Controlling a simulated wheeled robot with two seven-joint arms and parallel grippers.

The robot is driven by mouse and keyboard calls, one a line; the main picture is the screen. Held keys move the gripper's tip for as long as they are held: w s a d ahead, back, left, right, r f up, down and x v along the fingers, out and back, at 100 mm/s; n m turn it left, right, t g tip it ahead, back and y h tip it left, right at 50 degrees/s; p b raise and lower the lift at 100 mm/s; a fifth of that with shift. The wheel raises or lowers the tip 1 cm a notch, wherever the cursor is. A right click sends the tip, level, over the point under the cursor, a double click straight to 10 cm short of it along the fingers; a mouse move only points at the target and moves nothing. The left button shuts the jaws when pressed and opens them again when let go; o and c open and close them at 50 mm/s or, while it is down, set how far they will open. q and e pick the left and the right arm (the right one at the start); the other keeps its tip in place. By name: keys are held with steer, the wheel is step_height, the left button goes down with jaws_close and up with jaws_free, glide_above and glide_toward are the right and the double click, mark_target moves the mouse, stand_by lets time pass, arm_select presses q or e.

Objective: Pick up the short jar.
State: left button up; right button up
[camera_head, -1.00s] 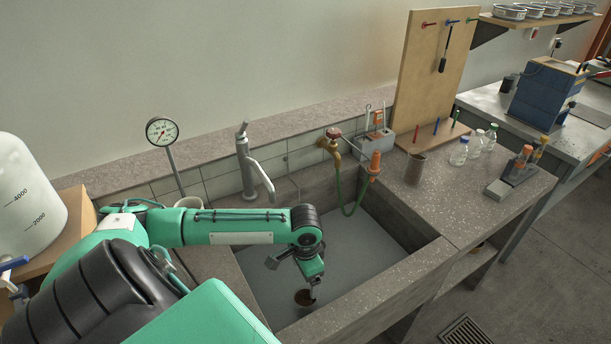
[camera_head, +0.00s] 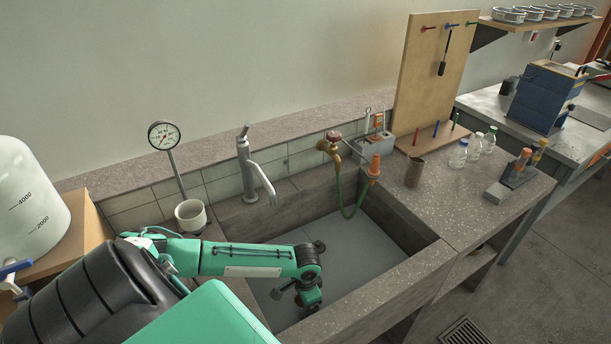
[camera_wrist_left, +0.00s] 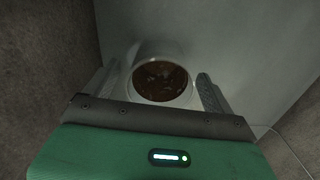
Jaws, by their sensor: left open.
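The short jar (camera_wrist_left: 160,80), round with a pale rim and dark brown contents, stands in the sink and is seen from above in the left wrist view. My left gripper (camera_wrist_left: 157,92) is open, with one finger on each side of the jar. I cannot tell whether either finger touches it. In the head view my left gripper (camera_head: 308,302) points down into the near part of the sink and hides the jar. My right gripper is not in view.
The stone sink (camera_head: 385,285) has walls close around my left gripper. A tap (camera_head: 257,170) and a green hose (camera_head: 352,200) are behind it. A white pot (camera_head: 190,216) and a gauge (camera_head: 164,136) stand at its left. Glass bottles (camera_head: 473,146) stand on the right counter.

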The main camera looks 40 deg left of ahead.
arm_select(q)
steer(key=shift+c, duration=0.2)
steer(key=c, duration=1.1)
steer(key=shift+c, duration=0.2)
